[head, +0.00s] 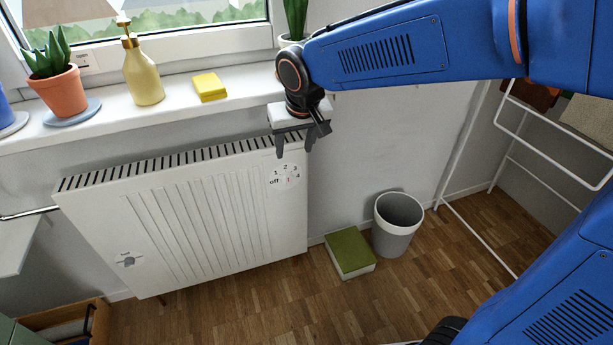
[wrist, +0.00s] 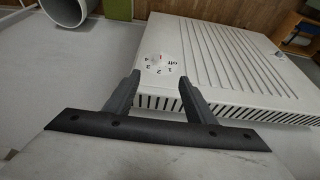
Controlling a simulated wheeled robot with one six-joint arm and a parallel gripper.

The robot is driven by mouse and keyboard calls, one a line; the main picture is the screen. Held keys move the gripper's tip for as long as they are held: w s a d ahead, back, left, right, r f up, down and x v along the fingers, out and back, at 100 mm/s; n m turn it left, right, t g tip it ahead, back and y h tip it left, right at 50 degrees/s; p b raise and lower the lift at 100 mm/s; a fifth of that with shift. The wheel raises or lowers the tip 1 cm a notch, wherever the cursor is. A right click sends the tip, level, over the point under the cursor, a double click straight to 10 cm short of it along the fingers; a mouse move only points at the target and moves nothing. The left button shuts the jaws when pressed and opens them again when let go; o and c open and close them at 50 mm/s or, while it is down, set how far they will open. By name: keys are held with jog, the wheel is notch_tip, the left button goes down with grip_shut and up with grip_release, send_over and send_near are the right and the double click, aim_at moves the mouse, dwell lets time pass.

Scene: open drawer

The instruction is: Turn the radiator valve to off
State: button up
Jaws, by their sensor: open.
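The white radiator (head: 190,215) hangs under the window sill. Its round white valve dial (head: 286,178) is at the upper right of the front, marked off and 1 to 4. A small red mark shows on the dial's lower part, on the side away from 2; whether it is the pointer is unclear. My gripper (head: 296,150) is open and empty, fingers down, near the radiator's top right corner just above the dial in the picture. In the wrist view the dial (wrist: 160,63) appears between and beyond the fingertips (wrist: 158,79), with no contact visible.
A second small grey knob (head: 129,261) is at the radiator's lower left. The sill holds a potted plant (head: 60,92), a gold dispenser (head: 142,75) and a yellow block (head: 209,87). A bin (head: 397,224) and a green-topped box (head: 349,253) stand right of the radiator.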

aim_at(288, 177)
jog(key=x, duration=1.7)
jog(key=shift+w+a+f, duration=0.2)
jog(key=shift+w+f, duration=0.05)
jog(key=shift+w, duration=0.05)
jog(key=c, duration=1)
